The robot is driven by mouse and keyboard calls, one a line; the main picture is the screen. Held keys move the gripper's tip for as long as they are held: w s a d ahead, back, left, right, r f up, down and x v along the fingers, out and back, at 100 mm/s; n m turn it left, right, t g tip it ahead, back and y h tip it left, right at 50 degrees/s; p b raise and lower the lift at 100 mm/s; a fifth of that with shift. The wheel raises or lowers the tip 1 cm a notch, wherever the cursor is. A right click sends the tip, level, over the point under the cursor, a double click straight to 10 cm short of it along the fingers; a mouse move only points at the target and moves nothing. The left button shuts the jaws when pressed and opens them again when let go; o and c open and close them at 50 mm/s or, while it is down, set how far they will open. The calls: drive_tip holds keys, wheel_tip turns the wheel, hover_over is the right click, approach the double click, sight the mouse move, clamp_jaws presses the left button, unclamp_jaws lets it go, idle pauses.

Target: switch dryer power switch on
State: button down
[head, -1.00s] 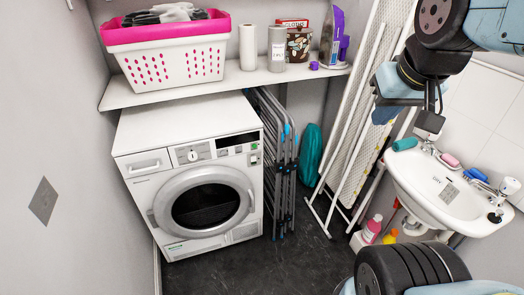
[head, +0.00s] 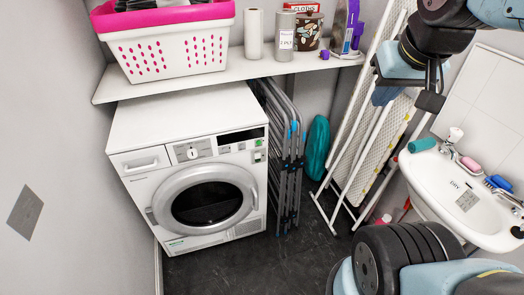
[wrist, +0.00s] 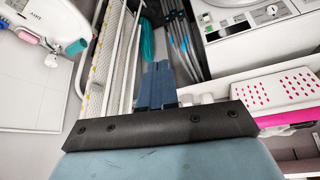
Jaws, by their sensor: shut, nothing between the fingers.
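The white dryer (head: 135,125) stands under the shelf in the head view, its round door shut. Its front panel has a round dial (head: 193,151), a dark display (head: 240,137) and small green-marked parts (head: 259,150) at the right end. I cannot tell which part is the power switch, or its state. The dryer also shows at the top right of the wrist view (wrist: 245,48). My gripper (wrist: 157,75) is shut and empty, its blue fingers pointing ahead. It is well apart from the dryer, to its right in the head view (head: 383,96).
A folded airer (head: 283,165) stands just right of the dryer. A white ironing board (head: 370,140) leans near my gripper. A shelf (head: 150,88) above the dryer carries a pink-and-white basket (head: 170,50) and several containers. A sink (head: 440,190) is at the right. Dark floor (head: 300,255) is clear in front.

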drive_tip(key=shift+w, duration=0.1)
drive_tip(key=w+a+f+n, duration=0.1)
drive_tip(key=w+f+n, duration=0.2)
drive_tip(key=w+f, duration=0.35)
drive_tip(key=w+f+n, duration=0.4)
drive_tip(key=w, duration=0.6)
drive_tip(key=w+a+f+n, duration=0.1)
drive_tip(key=w+f+n, duration=0.2)
drive_tip(key=w+f, duration=0.35)
drive_tip(key=w+a+f+n+y, duration=0.1)
drive_tip(key=a+f+n+y, duration=0.1)
drive_tip(key=f, duration=0.6)
drive_tip(key=w+a+f+n+g+y, duration=0.1)
drive_tip(key=w+a+f+n+y, duration=0.1)
drive_tip(key=a+f+n, duration=0.2)
drive_tip(key=w+a+f+n+y, duration=0.1)
drive_tip(key=a+f+n, duration=0.3)
drive_tip(key=f, duration=0.8)
drive_tip(key=a, duration=0.2)
drive_tip(key=shift+w+a+f+g+y, duration=0.2)
drive_tip(key=shift+w+a+g+y, duration=0.1)
drive_tip(key=shift+a+y, duration=0.1)
